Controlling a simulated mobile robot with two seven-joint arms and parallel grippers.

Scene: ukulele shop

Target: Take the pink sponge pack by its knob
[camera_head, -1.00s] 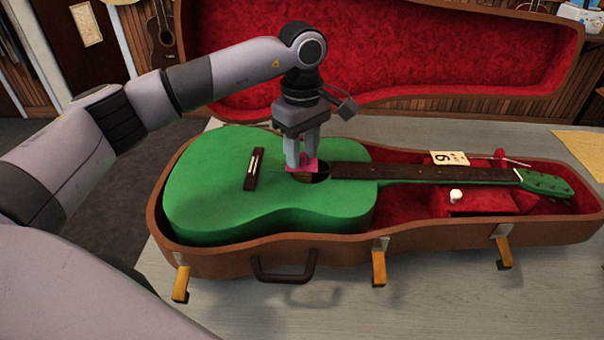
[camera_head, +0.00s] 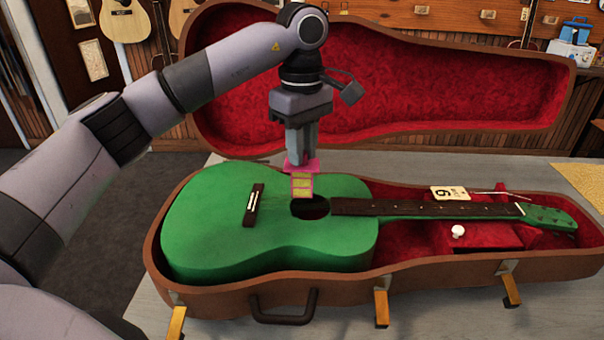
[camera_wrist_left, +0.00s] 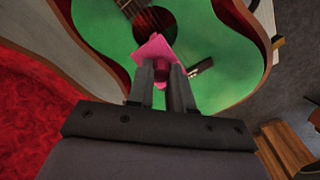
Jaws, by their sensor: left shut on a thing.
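The pink sponge pack (camera_head: 302,184) has a pink top and a yellow body with pink bands. It hangs just above the green ukulele (camera_head: 215,215), beside and partly over the left edge of its sound hole (camera_head: 312,207). My left gripper (camera_head: 301,158) is shut on the pack from above. In the left wrist view, the pink top (camera_wrist_left: 152,50) lies beyond my fingertips (camera_wrist_left: 160,72), with a darker pink knob between them. The ukulele lies in an open brown case. My right gripper is not in view.
The case's red-lined lid (camera_head: 390,90) stands open behind. A white knob (camera_head: 458,231) is on the red compartment by the neck, with a tag marked 6 or 9 (camera_head: 449,193) behind it. Clear grey table (camera_head: 440,315) lies in front.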

